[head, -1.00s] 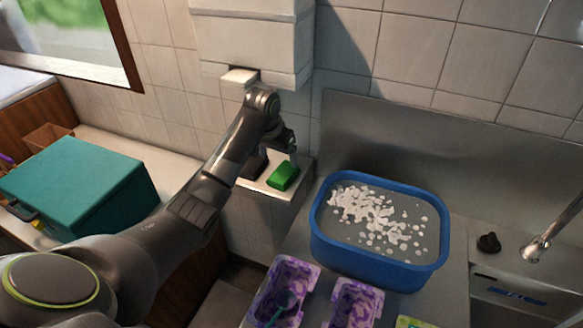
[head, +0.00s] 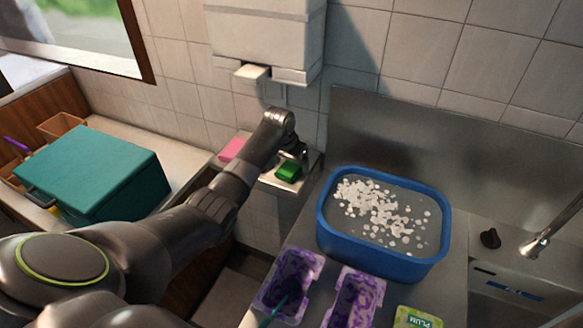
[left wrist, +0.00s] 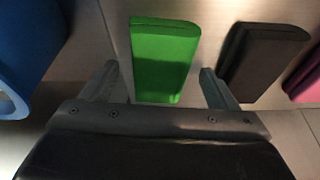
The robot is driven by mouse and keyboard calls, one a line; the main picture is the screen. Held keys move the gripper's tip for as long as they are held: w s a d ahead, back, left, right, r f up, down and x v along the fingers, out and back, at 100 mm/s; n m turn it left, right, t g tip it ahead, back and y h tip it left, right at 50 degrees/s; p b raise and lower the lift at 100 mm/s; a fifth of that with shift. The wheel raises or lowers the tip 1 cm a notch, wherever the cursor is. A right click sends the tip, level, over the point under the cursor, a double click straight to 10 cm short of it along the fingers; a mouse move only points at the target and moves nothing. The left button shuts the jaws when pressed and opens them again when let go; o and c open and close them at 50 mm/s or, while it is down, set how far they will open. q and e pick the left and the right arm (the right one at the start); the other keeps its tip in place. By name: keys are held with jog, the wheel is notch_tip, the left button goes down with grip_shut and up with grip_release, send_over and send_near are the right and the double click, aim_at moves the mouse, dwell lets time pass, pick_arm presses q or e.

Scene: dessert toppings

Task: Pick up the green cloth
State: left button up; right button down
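The green cloth (head: 289,171) is a folded, block-like piece lying on the small ledge left of the blue basin. It also shows in the left wrist view (left wrist: 163,60), upper middle. My left gripper (left wrist: 160,85) is open, with one finger on each side of the cloth's near end and gaps between. I cannot tell whether the fingers are level with the cloth. In the head view my left gripper (head: 297,160) is just at the cloth, partly hidden by its own arm. My right gripper is not in view.
A dark cloth (left wrist: 262,62) and a pink cloth (head: 232,149) lie beside the green one. The blue basin (head: 330,238) with water and white bits stands close on its right. A teal box (head: 95,170), purple trays (head: 290,290) and a tap (head: 535,245) are farther off.

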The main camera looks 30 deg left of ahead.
aim_at(289, 167)
pick_arm(q)
jog(key=c, duration=1.1)
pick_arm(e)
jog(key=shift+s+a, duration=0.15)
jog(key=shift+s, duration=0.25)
pick_arm(q)
jog(key=shift+o, duration=0.2)
jog(key=shift+r, duration=0.1)
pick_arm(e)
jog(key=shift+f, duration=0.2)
